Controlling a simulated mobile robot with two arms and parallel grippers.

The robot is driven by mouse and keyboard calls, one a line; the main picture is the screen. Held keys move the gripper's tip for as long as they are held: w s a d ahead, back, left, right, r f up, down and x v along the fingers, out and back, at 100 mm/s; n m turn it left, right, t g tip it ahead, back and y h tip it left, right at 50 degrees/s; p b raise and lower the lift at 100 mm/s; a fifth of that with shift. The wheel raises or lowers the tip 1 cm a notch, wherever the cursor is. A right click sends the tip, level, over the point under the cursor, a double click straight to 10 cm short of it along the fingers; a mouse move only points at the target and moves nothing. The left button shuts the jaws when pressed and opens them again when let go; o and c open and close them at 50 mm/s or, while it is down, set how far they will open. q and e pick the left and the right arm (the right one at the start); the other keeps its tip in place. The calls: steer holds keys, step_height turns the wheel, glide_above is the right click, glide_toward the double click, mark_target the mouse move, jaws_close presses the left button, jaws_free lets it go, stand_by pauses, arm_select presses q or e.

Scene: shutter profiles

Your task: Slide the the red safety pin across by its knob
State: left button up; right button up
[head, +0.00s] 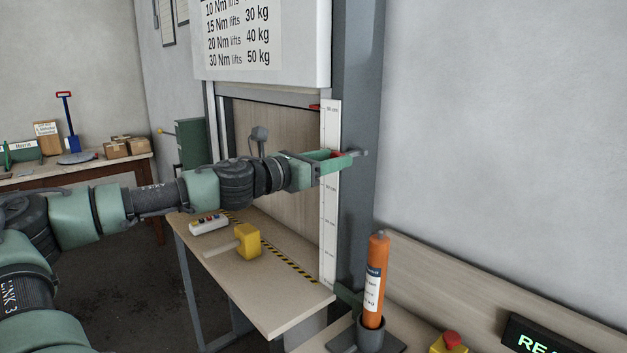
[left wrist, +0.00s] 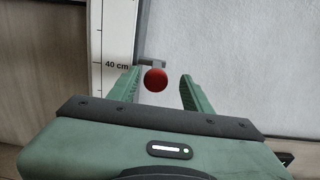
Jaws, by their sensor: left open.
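The safety pin's round red knob (left wrist: 155,79) shows in the left wrist view in front of a grey bracket (left wrist: 150,62), beside the scale. It lies between the two green fingers of my left gripper (left wrist: 162,74), nearer the left finger, with a gap visible at the right one. In the head view my left gripper (head: 346,157) reaches to the grey post, and only a bit of red shows between its fingers. The fingers are open and not closed on the knob. The rest of the pin is hidden. My right gripper is in neither view.
A white scale strip (head: 329,220) runs up beside the grey post (head: 358,100). Below are a wooden bench with a yellow block (head: 248,241) and a button box (head: 208,224). An orange cylinder (head: 376,280) stands in a holder at the lower right.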

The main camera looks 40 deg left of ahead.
arm_select(q)
steer(key=s+b, duration=0.4)
steer(key=s, duration=0.1)
steer(key=shift+s+a, duration=0.15)
steer(key=shift+s, duration=0.15)
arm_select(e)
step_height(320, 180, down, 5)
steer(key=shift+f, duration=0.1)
